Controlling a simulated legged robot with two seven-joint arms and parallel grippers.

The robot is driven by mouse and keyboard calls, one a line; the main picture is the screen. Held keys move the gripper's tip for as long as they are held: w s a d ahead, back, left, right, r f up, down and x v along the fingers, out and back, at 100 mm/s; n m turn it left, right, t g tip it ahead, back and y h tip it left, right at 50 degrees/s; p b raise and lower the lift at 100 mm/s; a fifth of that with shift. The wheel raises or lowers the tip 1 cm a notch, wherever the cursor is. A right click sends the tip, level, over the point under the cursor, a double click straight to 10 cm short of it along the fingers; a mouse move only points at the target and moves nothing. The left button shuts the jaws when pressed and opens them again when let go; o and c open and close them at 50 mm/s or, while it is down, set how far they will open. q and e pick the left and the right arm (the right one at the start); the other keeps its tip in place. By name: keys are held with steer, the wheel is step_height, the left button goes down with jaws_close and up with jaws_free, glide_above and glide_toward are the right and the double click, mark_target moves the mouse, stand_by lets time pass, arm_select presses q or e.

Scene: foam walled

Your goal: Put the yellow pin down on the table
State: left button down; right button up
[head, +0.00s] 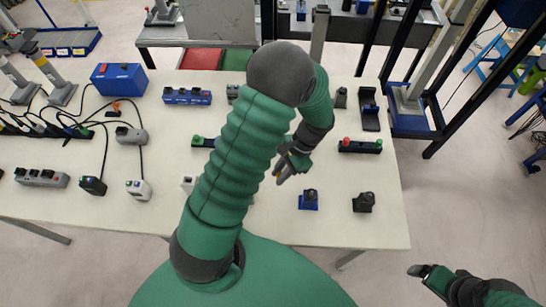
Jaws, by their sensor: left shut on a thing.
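My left gripper (285,168) hangs above the white table (255,225), right of the middle of the picture, with its fingers pointing down and left. It is shut on a small thin thing, taken as the yellow pin; its shape and colour are hard to make out between the fingers. The thing appears held above the table top, but the exact height cannot be told. My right gripper (422,272) is at the lower right, off the table and over the floor. Whether its fingers are open or shut cannot be told.
A blue block with a dark top (309,200) and a black block (363,202) stand right of the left gripper. A black strip with a red button (360,146) lies behind them. Cabled boxes crowd the table's left part. Bare table shows near the front edge.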

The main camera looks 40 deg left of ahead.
arm_select(q)
steer(key=w+a, duration=0.4)
steer(key=shift+w+a+f+p, duration=0.35)
steer(key=shift+f, duration=0.05)
steer(key=shift+s+a+f, duration=0.15)
steer(key=shift+s+f, duration=0.05)
steer(key=shift+f, duration=0.1)
step_height(320, 180, down, 2)
steer(key=shift+s+f+p, duration=0.15)
steer(key=shift+f+p, duration=0.05)
steer(key=shift+p, duration=0.1)
steer(key=shift+w+f, duration=0.25)
steer(key=c, duration=1.6)
jaws_free()
steer(key=shift+o, duration=1.6)
steer(key=shift+s+r, duration=0.1)
steer(key=shift+r, duration=0.05)
arm_select(e)
steer(key=shift+w+d+r, duration=0.1)
steer(key=shift+w+r, duration=0.1)
steer(key=shift+r, duration=0.5)
